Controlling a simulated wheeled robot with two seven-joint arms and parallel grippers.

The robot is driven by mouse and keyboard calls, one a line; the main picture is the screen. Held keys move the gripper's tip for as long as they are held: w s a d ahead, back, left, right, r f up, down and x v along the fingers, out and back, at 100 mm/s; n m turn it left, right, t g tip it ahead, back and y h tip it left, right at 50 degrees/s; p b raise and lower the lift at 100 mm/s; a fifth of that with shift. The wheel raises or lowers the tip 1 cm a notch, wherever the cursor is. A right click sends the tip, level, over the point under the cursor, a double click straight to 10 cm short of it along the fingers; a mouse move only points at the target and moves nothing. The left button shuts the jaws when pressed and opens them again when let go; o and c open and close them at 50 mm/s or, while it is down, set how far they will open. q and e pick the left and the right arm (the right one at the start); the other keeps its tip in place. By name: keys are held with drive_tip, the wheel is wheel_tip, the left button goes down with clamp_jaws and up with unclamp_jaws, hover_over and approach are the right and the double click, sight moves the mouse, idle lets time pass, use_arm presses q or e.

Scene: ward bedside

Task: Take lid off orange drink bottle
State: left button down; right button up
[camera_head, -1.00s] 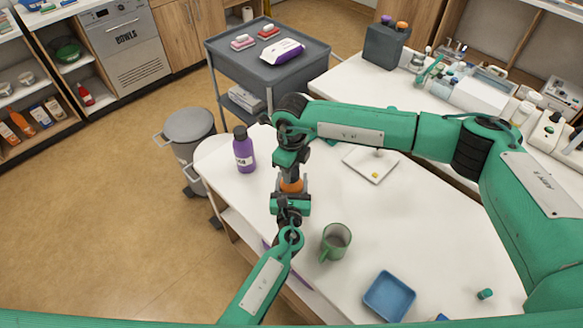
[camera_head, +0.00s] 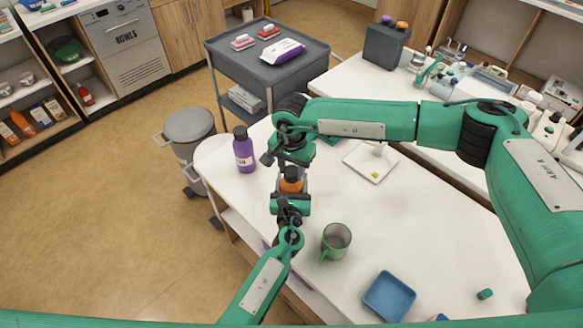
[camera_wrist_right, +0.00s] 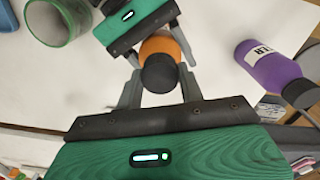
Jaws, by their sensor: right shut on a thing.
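The orange drink bottle (camera_head: 292,186) stands upright near the table's left side, its dark lid (camera_wrist_right: 159,73) on top. In the right wrist view the orange bottle (camera_wrist_right: 158,46) shows behind the lid. My left gripper (camera_head: 291,192) has its fingers on both sides of the bottle body and appears shut on it. My right gripper (camera_wrist_right: 160,92) has its fingers on either side of the lid and is shut on it. In the head view the right gripper (camera_head: 290,170) hangs just above the bottle. The exact finger contact is partly hidden.
A purple bottle (camera_head: 243,150) stands close by on the left. A green mug (camera_head: 336,242) stands right of my left forearm. A white plate (camera_head: 358,164), a blue tray (camera_head: 389,297) and a small green cap (camera_head: 485,294) lie on the white table (camera_head: 430,225). Its middle is clear.

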sight(292, 170)
drive_tip(key=n, duration=1.4)
drive_tip(key=shift+r, duration=0.2)
drive_tip(key=shift+r, duration=0.9)
drive_tip(key=shift+r, duration=2.05)
use_arm(q)
drive_tip(key=shift+c, duration=1.9)
unclamp_jaws()
